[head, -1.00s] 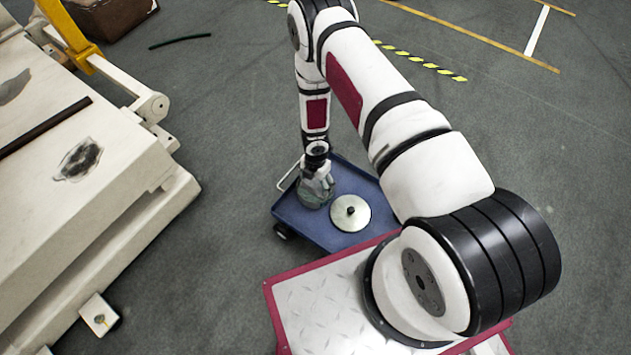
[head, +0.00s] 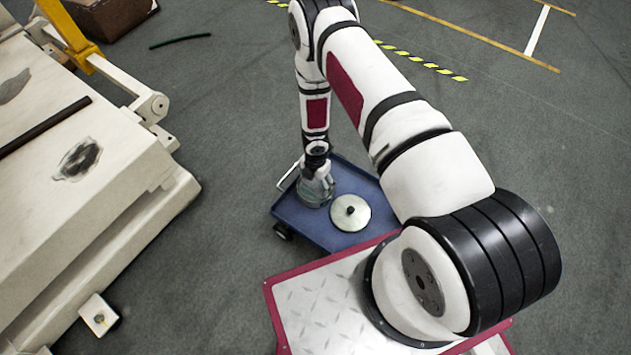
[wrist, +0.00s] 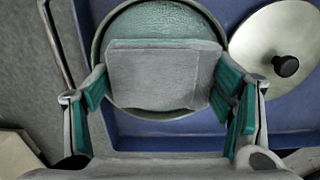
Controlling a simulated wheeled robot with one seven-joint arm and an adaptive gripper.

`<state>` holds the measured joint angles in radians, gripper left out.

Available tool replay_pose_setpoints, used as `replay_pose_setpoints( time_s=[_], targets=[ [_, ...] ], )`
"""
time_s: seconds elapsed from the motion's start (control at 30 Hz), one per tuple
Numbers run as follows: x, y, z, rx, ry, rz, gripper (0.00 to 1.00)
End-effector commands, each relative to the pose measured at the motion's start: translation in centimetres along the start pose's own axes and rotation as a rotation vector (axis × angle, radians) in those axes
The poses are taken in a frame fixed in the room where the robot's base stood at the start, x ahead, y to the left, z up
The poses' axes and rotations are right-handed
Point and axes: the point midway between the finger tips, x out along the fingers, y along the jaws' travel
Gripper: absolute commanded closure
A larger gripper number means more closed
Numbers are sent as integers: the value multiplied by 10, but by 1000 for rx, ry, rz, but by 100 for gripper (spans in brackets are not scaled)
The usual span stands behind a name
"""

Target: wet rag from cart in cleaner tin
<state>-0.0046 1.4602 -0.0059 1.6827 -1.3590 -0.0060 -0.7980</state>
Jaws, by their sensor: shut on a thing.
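The cleaner tin (wrist: 108,33) is a round container with a pale rim and a greenish inside, standing on the blue cart (wrist: 150,128). In the wrist view, my gripper (wrist: 160,88) is shut on the grey rag (wrist: 158,75), a folded block between its green-padded fingers. The rag covers much of the tin's opening; I cannot tell how far it is above or inside the rim. In the head view, my gripper (head: 317,184) is over the tin (head: 312,200) at the cart's left end, and the rag cannot be made out.
A round metal lid (head: 351,213) with a black knob lies on the cart beside the tin. The cart has a pale handle (head: 288,176) at its left. A large cream machine bed (head: 100,215) stands at the left. Grey floor between them is free.

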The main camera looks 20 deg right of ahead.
Motion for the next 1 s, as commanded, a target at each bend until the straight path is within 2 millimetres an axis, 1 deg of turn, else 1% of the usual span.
replay_pose_setpoints(
  time_s=[0.23, 0.37, 1.0],
  targets=[
    [1, -1, 0, 1, 1, -1, 47],
    [-1, -1, 0, 0, 1, -1, 47],
    [-48, 0, 0, 1, 0, -1, 47]
  ],
)
